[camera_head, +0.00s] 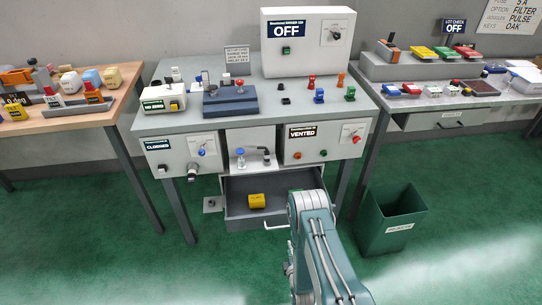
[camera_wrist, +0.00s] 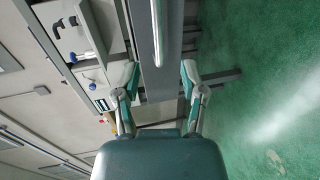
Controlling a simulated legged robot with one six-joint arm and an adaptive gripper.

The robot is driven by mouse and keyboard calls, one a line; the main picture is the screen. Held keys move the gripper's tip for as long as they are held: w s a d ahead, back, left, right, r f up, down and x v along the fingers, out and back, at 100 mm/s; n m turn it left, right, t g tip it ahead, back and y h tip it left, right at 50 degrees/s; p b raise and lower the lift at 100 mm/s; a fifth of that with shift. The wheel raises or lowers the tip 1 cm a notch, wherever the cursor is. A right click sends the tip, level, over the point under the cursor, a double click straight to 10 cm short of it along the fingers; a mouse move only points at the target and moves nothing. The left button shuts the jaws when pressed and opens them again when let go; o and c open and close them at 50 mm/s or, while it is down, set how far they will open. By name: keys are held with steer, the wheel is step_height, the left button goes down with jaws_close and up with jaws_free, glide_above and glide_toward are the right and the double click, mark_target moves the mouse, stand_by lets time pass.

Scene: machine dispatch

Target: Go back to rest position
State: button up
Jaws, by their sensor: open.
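My gripper (camera_wrist: 160,68) is open in the wrist view, its two fingers spread apart. Nothing is held between them; a long grey bar-like edge of the furniture shows in the gap, and I cannot tell how far away it is. In the head view my arm reaches up from the bottom toward the open drawer (camera_head: 240,222) under the middle table. The gripper itself is hidden there behind my arm.
The middle table (camera_head: 205,126) carries a white box reading OFF (camera_head: 308,42) and several coloured parts. Panels below read CLOSED and VENTED (camera_head: 325,141). A green bin (camera_head: 391,222) stands on the floor at right. Side tables stand left and right. Green floor is clear in front.

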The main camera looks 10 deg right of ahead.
steer(key=w+r+m+g, duration=0.25)
steer(key=w+r, duration=0.25)
steer(key=r, duration=0.7)
steer(key=w+r+m+g, duration=0.1)
steer(key=w+r+m, duration=0.4)
steer(key=r, duration=0.8)
steer(key=s+r+m+g, duration=0.1)
steer(key=s+r, duration=0.2)
steer(key=r, duration=0.5)
steer(key=s+r+m+g, duration=0.1)
steer(key=s+r+m, duration=0.15)
steer(key=r, duration=0.45)
steer(key=s+r+m+g, duration=0.1)
steer(key=s+r, duration=0.3)
steer(key=s, duration=0.5)
steer(key=s+r+m+g, duration=0.2)
steer(key=s+r+m, duration=0.1)
steer(key=s, duration=0.7)
steer(key=s+r+m+g, duration=0.1)
steer(key=s+r+m, duration=0.2)
steer(key=s+r, duration=0.3)
steer(key=s, duration=0.4)
steer(key=shift+s+a, duration=0.15)
steer(key=shift+a, duration=0.05)
